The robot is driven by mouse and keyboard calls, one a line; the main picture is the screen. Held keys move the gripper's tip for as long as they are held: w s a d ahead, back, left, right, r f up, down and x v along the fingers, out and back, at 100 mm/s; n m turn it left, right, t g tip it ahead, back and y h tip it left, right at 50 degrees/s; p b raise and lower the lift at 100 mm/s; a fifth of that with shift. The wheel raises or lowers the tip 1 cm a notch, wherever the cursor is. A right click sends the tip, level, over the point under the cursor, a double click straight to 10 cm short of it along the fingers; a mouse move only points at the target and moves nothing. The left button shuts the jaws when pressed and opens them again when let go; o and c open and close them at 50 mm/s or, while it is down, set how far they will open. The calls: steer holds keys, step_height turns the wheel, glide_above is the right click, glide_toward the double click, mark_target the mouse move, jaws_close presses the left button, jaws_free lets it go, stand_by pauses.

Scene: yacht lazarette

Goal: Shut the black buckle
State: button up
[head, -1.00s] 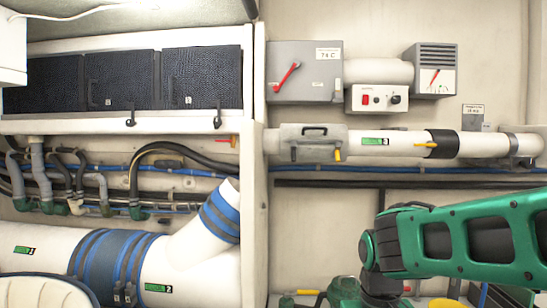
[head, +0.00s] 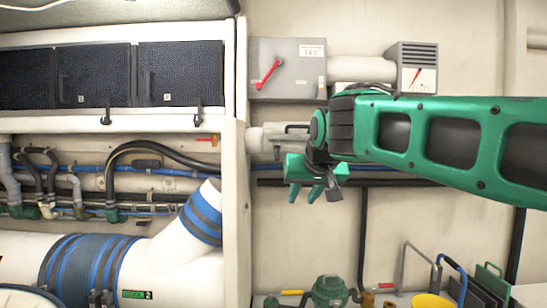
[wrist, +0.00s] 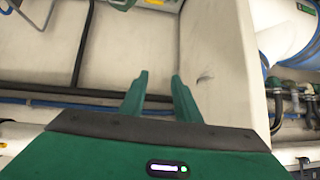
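No part is plainly marked as the black buckle. Two small black latches hang below the dark cabinet doors in the head view, a left one (head: 106,114) and a right one (head: 197,115). Small clasps (head: 103,299) also show on the blue-banded pipe sleeve at the bottom left. I cannot tell which is the buckle. My gripper (head: 314,192) is in front of the back wall, right of the cabinet and lower than the latches. In the wrist view its two green fingers (wrist: 159,90) stand apart with nothing between them.
A white partition edge (head: 234,200) stands between the cabinet side and my gripper. A grey switch box (head: 288,68) with a red lever is on the wall above. Green and yellow items (head: 330,292) are low at the right.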

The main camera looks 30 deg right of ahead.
mark_target(277, 152)
steer(key=w+a+r+t, duration=0.1)
steer(key=w+r+t, duration=0.1)
steer(key=r, duration=0.5)
steer(key=w+a+r+t, duration=0.2)
steer(key=w+r, duration=0.1)
steer(key=r, duration=0.4)
steer(key=shift+h, duration=0.4)
steer(key=x, duration=1)
steer(key=shift+s+d+f, duration=0.1)
steer(key=shift+d+f, duration=0.3)
steer(key=shift+f, duration=0.1)
jaws_close()
steer(key=shift+a, duration=0.1)
